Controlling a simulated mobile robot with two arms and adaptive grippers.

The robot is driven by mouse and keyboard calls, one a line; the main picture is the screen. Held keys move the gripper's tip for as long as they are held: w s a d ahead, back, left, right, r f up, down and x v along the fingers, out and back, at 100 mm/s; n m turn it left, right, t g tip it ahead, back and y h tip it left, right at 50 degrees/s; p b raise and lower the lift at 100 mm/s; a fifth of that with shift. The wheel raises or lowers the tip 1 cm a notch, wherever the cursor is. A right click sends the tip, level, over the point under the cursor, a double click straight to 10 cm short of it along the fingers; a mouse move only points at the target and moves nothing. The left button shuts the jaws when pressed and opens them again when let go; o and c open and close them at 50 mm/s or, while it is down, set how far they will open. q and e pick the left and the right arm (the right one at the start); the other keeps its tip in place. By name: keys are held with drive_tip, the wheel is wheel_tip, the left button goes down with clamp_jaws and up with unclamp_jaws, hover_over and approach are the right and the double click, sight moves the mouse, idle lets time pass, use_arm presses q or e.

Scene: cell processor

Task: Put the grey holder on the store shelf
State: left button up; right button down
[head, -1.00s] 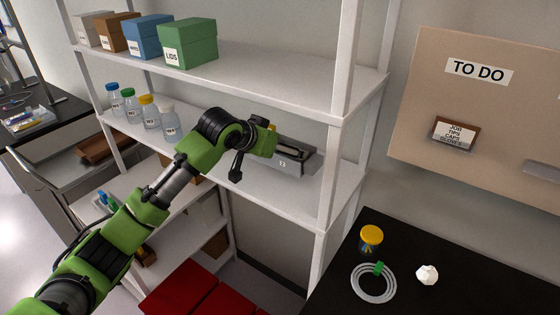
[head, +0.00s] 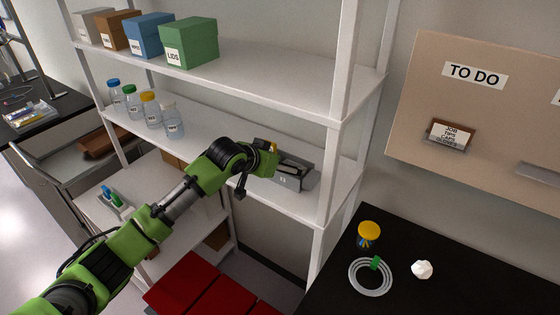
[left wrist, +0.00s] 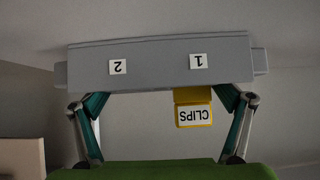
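The grey holder (head: 296,181) is over the right part of the middle shelf (head: 292,207) of the white store shelf. In the left wrist view its grey face (left wrist: 155,63) carries labels 1 and 2, upside down. My left gripper (left wrist: 160,70) has its fingers spread wide to the holder's two ends and is shut on it. A yellow block labelled CLIPS (left wrist: 193,110) shows against the holder between the fingers. Whether the holder's base touches the shelf cannot be told. My right gripper is not in view.
Several capped bottles (head: 151,112) stand on the left of the middle shelf. Boxes (head: 190,43) line the top shelf, and a post (head: 331,165) stands right of the holder. A black bench (head: 445,270) holds a yellow-lidded jar (head: 368,234) and coiled tubing (head: 371,277).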

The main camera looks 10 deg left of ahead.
use_arm(q)
drive_tip(key=shift+o, duration=0.7)
drive_tip(key=shift+r, duration=0.15)
drive_tip(key=shift+s+r, duration=0.1)
drive_tip(key=shift+s, duration=0.05)
drive_tip(key=b+v, duration=0.2)
drive_tip(key=v, duration=0.9)
drive_tip(key=shift+s+a+r+b, duration=0.15)
drive_tip(key=shift+s+r+b, duration=0.05)
drive_tip(key=shift+s+b, duration=0.15)
